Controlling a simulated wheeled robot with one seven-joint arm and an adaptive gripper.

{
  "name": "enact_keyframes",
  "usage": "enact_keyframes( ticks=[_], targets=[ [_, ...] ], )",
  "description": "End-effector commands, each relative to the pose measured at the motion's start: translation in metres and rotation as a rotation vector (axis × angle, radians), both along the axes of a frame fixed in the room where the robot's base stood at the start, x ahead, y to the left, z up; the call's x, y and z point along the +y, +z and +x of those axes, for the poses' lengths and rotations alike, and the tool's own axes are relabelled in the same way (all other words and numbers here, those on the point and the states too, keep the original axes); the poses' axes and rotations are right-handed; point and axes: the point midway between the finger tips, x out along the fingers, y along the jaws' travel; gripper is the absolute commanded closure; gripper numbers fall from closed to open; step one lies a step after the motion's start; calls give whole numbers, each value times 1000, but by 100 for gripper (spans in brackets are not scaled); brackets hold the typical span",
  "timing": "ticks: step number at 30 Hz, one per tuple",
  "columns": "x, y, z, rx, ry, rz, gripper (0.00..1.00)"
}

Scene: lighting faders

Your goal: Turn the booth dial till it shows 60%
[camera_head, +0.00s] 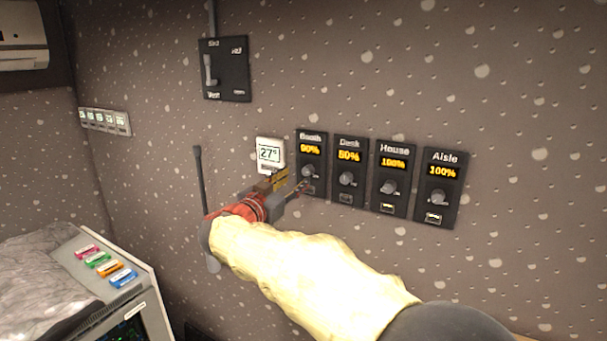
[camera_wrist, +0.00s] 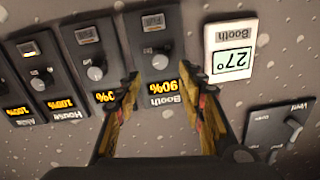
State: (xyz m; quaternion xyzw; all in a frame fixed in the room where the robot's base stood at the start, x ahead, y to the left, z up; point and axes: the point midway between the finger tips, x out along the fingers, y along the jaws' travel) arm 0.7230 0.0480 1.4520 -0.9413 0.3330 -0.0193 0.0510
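The booth panel (camera_head: 311,145) is black with a round grey dial (camera_head: 308,171) below an amber readout of 90%. In the wrist view, which is upside down, the booth dial (camera_wrist: 159,61) lies between the fingertips. My gripper (camera_head: 299,187) is at the lower part of the booth panel in the head view. Its fingers (camera_wrist: 159,83) are open in the wrist view, one on each side of the dial, with gaps visible. I cannot tell whether either finger touches the panel.
Similar panels, Desk (camera_head: 348,165), House (camera_head: 393,175) and Aisle (camera_head: 440,185), stand close to the right. A thermostat (camera_head: 270,153) showing 27° is close to the left. A vent switch panel (camera_head: 225,70) is above left. A console (camera_head: 110,275) stands at lower left.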

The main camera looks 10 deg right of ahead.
Motion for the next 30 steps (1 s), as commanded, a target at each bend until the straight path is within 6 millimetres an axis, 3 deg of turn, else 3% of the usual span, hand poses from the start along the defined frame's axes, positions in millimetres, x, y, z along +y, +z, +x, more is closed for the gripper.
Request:
enact_keyframes(
  ticks=[12, 24, 30],
  targets=[
    [-37, 0, 45, 4, -3, -2, 61],
    [-41, -1, 50, 4, -1, -2, 61],
    [-41, -1, 50, 4, -1, -2, 73]
  ],
)
